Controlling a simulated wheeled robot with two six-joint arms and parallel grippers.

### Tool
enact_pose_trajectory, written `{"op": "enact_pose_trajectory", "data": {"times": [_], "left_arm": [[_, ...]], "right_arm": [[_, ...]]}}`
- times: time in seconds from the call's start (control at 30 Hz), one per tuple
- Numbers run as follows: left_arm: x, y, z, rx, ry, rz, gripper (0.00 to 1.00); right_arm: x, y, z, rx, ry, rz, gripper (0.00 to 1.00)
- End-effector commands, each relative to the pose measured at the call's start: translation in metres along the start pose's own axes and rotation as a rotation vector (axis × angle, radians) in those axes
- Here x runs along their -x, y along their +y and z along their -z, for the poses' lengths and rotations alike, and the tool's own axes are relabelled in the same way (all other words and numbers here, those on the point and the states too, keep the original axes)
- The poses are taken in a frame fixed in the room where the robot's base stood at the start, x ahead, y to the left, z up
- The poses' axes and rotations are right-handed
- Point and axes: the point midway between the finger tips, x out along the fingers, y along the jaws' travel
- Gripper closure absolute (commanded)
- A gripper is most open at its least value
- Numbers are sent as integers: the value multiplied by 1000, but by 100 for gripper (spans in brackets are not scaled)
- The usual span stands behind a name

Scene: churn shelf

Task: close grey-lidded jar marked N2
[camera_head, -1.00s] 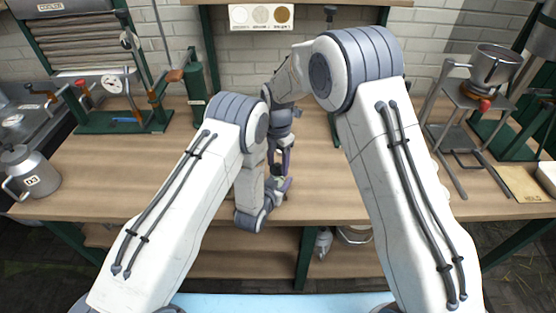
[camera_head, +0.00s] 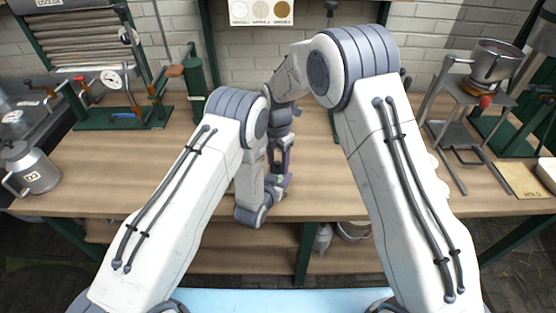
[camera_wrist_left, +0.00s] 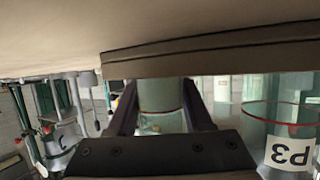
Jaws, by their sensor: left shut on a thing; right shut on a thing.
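My left gripper (camera_head: 282,183) comes in from the left, low over the front of the bench. It is shut on a small greenish thing, likely the jar, mostly hidden by the grippers. In the left wrist view a greenish glassy body (camera_wrist_left: 160,108) shows between the dark fingers. No N2 mark can be read on it. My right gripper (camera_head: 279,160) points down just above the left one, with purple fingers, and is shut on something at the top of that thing. The grey lid itself cannot be made out.
The wooden bench (camera_head: 110,180) has free room left of my arms. A metal can (camera_head: 35,175) marked D3 stands at its left end. A stand with a pot (camera_head: 495,62) is at the right. A clear jar (camera_wrist_left: 285,120) with a label stands beside the held thing in the left wrist view.

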Motion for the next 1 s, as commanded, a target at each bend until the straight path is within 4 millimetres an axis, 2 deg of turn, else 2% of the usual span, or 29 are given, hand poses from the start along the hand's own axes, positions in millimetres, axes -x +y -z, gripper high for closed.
{"op": "enact_pose_trajectory", "data": {"times": [0.27,0.3,0.37,0.77,0.87,1.0], "left_arm": [[0,0,1,0,2,0,100],[0,0,1,0,2,0,100],[0,0,1,0,2,0,100],[0,0,1,0,2,0,100],[0,0,1,0,2,0,100],[0,0,1,0,2,0,100]], "right_arm": [[-6,0,0,0,0,-1,100],[-5,0,0,0,-1,-1,31],[-5,0,0,0,-1,-1,8],[0,0,0,0,-1,-2,8],[14,1,-1,0,-2,-5,8],[43,2,-1,0,-3,-7,8]]}}
